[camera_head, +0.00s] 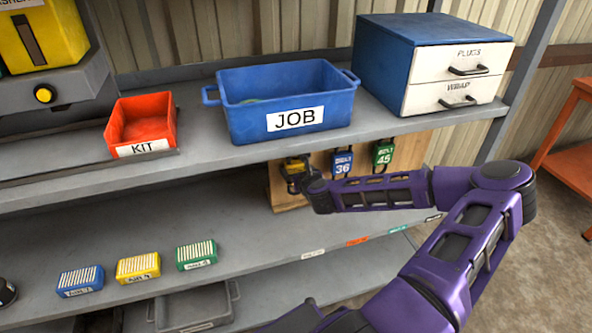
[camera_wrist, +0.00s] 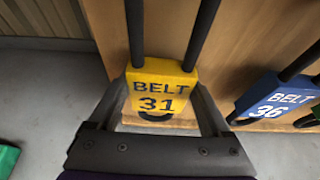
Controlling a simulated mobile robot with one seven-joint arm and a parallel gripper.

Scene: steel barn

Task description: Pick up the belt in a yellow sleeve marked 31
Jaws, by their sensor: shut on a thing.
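The belt in a yellow sleeve marked 31 (camera_wrist: 160,90) hangs against a wooden board, its black strands running up out of the wrist view. It also shows in the head view (camera_head: 293,168), partly covered by my arm. My gripper (camera_wrist: 163,112) has a finger on each side of the yellow sleeve and is shut on it. The sleeve is upright, with its label facing the wrist camera. In the head view my gripper (camera_head: 307,182) is small and dark in front of the board.
A blue-sleeved belt 36 (camera_wrist: 272,100) hangs close on the right, with a green-sleeved belt 45 (camera_head: 383,156) beyond it. The shelf above holds a blue JOB bin (camera_head: 262,122), a red KIT bin (camera_head: 150,126) and a drawer box (camera_head: 425,65). Small coloured boxes (camera_head: 138,268) stand on the lower shelf.

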